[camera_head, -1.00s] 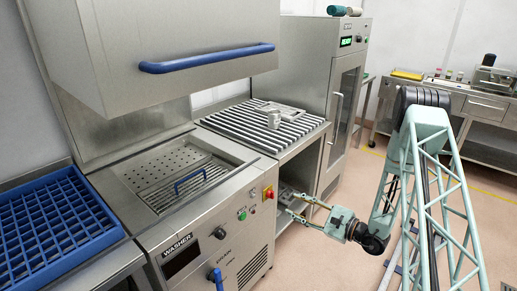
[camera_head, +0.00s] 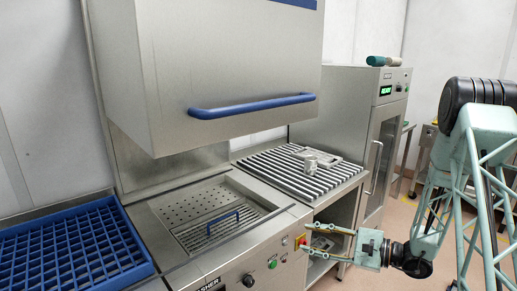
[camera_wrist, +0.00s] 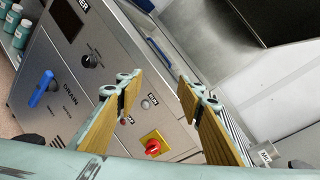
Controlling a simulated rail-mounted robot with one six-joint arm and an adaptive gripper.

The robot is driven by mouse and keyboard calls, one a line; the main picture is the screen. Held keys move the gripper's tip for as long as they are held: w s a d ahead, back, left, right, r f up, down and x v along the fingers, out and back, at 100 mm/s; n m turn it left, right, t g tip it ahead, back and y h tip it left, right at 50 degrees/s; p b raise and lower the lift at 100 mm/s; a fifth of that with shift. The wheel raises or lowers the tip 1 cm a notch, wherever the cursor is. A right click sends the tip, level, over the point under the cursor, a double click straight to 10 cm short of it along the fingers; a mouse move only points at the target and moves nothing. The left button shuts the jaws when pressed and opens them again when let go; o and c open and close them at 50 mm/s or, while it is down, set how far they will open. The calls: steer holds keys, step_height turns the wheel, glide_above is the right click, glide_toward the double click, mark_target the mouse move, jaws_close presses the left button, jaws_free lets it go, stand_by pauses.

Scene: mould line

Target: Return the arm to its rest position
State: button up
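My gripper (camera_head: 304,238) is in front of the washer's right front corner, beside the red and yellow switch, in the head view. In the wrist view its two fingers (camera_wrist: 158,84) stand wide apart with nothing between them. The washer front with its drain handle (camera_wrist: 41,88) and red knob (camera_wrist: 152,146) lies beyond the fingers. Part of the arm runs out of the frame on the right.
The washer (camera_head: 283,226) has its hood (camera_head: 225,60) raised over the open basin. A slatted rack table (camera_head: 270,178) with a small metal cup (camera_head: 310,165) stands to its right, then a tall cabinet (camera_head: 385,155). A blue crate (camera_head: 75,245) is at left.

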steer(key=s+a+r+n+g+h, duration=0.2)
steer(key=s+a+r+n+g, duration=0.3)
steer(key=s+r, duration=0.6)
steer(key=s+a+r+n+g+h, duration=0.1)
steer(key=s+a+r+n+g, duration=0.3)
steer(key=s+a+r, duration=0.65)
steer(key=s+d+r+n+h, duration=0.1)
steer(key=s+d+n+h, duration=0.2)
steer(key=s, duration=0.5)
steer(key=s+d+r+n+h, duration=0.15)
steer(key=s+d, duration=0.25)
steer(key=s, duration=0.5)
steer(key=s+d+r+n+t+h, duration=0.2)
steer(key=s+d+r+t+h, duration=0.2)
steer(key=s+d, duration=0.6)
steer(key=shift+s+d+r+t+h, duration=0.15)
steer(key=shift+d+r+t+h, duration=0.45)
steer(key=shift+h, duration=0.75)
steer(key=shift+a+r+n, duration=0.15)
steer(key=shift+n, duration=0.1)
